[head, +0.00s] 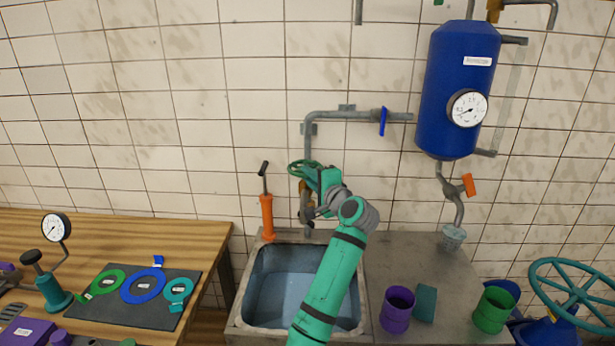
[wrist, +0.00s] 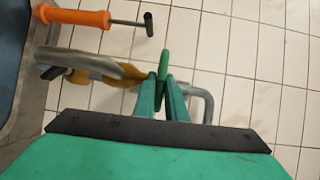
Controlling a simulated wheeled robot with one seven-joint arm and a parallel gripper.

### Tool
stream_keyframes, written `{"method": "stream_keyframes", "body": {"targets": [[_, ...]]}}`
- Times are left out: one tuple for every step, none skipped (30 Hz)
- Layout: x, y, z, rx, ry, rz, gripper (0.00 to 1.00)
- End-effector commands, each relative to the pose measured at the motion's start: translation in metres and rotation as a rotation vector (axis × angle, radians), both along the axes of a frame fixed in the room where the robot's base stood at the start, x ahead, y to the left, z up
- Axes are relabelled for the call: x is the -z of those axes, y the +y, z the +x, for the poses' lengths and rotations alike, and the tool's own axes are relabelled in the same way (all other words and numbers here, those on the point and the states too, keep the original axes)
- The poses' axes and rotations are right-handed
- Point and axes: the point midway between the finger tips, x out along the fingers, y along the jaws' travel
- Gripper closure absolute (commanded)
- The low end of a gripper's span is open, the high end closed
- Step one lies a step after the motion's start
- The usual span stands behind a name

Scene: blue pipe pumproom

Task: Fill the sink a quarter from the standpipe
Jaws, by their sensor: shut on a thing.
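The sink (head: 239,318) is a metal basin in the counter, and part of it is hidden behind my arm. Its inside looks blue-grey; I cannot tell a water level. The standpipe (head: 308,145) is a grey pipe on the wall behind the sink, with a brass tap body (wrist: 88,76) low on it. A green handwheel (head: 300,165) sits on the tap; it also shows nearly edge-on in the wrist view (wrist: 164,62). My gripper (head: 312,180) is shut on the handwheel's rim, its fingers (wrist: 163,85) either side of it.
An orange hand pump (head: 267,215) stands left of the tap. A blue-handled valve (head: 383,121) is on the upper pipe. Purple (head: 397,312) and green (head: 493,310) cups stand on the right counter below a blue tank (head: 455,90). A wooden bench (head: 190,235) is at left.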

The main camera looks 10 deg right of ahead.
Motion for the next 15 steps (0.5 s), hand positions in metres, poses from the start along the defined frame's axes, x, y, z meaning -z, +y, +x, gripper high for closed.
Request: {"method": "stream_keyframes", "body": {"targets": [[0.0,-0.005,0.0,-0.03,0.001,0.0,1.0],[0.001,-0.006,0.0,-0.053,0.002,0.002,1.0],[0.0,-0.008,0.0,-0.082,0.001,0.001,1.0],[0.0,-0.009,0.0,-0.105,0.001,0.002,1.0],[0.0,-0.009,0.0,-0.126,0.001,0.001,1.0],[0.0,-0.01,0.0,-0.154,0.002,0.001,1.0],[0.0,-0.011,0.001,-0.175,0.001,0.001,1.0],[0.0,-0.012,0.001,-0.193,0.002,0.001,1.0],[0.0,-0.013,0.001,-0.217,0.0,0.0,1.0],[0.0,-0.013,0.001,-0.234,0.001,0.002,1.0],[0.0,-0.014,0.001,-0.251,0.001,0.001,1.0],[-0.001,-0.015,0.002,-0.272,0.0,0.001,1.0],[0.0,-0.015,0.002,-0.288,0.001,0.001,1.0],[0.0,-0.016,0.002,-0.301,0.001,0.001,1.0],[0.0,-0.017,0.002,-0.318,0.001,0.001,1.0]]}}
